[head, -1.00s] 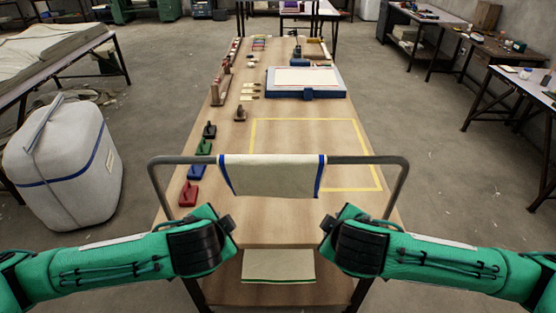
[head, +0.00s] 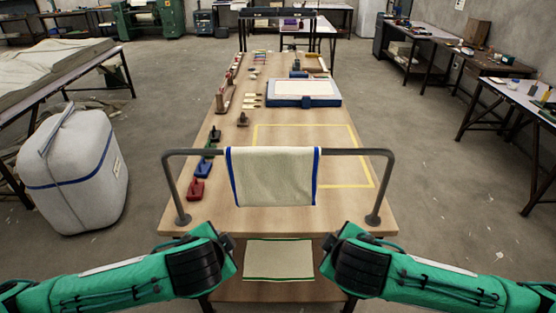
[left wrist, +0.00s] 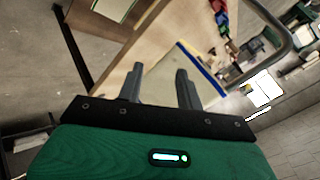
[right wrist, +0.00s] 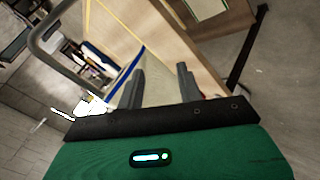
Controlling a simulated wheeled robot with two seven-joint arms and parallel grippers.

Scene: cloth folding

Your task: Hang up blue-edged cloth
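The blue-edged cloth (head: 272,178) is cream with blue side edges. It hangs draped over the grey rail (head: 355,152) at the near end of the table, its front flap hanging down. It also shows in the left wrist view (left wrist: 200,70) and the right wrist view (right wrist: 128,75). My left gripper (left wrist: 160,78) is open, its fingers apart with nothing clearly between them. My right gripper (right wrist: 160,75) is open in the same way. In the head view both forearms are in front of the table, below the rail; the fingertips are hidden there.
A green-edged cloth (head: 278,259) lies on the lower shelf (head: 270,290). The table (head: 340,215) carries coloured blocks along its left side, a yellow taped rectangle and a blue-framed tray (head: 303,101). A white bin (head: 75,180) stands on the floor at left.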

